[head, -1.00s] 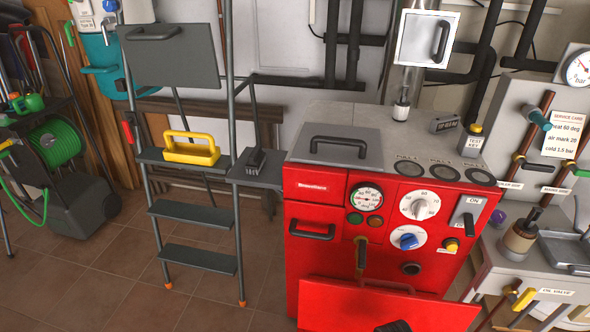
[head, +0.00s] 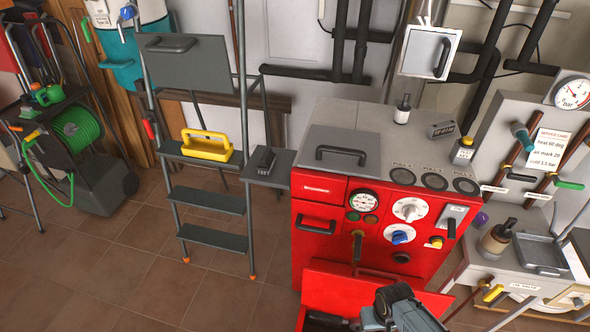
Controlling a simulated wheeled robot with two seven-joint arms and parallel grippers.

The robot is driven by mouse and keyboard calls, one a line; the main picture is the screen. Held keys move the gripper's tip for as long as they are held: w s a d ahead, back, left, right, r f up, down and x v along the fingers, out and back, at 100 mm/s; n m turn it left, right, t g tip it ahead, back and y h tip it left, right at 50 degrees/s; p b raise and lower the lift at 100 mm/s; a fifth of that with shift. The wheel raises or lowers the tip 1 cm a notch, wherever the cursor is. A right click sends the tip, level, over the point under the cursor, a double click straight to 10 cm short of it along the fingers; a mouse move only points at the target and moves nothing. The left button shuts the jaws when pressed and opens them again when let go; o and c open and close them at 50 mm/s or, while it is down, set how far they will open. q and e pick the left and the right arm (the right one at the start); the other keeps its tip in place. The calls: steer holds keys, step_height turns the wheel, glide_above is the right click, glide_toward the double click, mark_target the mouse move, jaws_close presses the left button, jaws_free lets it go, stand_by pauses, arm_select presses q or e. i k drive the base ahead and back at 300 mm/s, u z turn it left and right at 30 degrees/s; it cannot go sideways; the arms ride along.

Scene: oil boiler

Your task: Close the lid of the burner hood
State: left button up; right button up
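The red burner hood (head: 330,277) sticks out low at the front of the red boiler (head: 320,260), at the bottom of the head view. Its lower part is cut off by the picture edge, and I cannot make out how far its lid stands open. My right gripper (head: 394,296), dark and grey-blue, is in front of the hood's right half and hides part of it. Whether it touches the hood is unclear, and its fingers cannot be read as open or shut. A dark shape (head: 325,319) at the hood's lower left is unclear. My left gripper is not visible.
A grey lid with a black handle (head: 342,153) lies flat on the boiler top. Gauges and knobs (head: 410,210) cover the boiler's front. A stepladder (head: 212,204) with a yellow toolbox (head: 206,145) stands left. A side bench (head: 510,268) with pipes is right. Tiled floor (head: 110,285) is clear at lower left.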

mark_target(326, 290)
steer(key=k, duration=0.95)
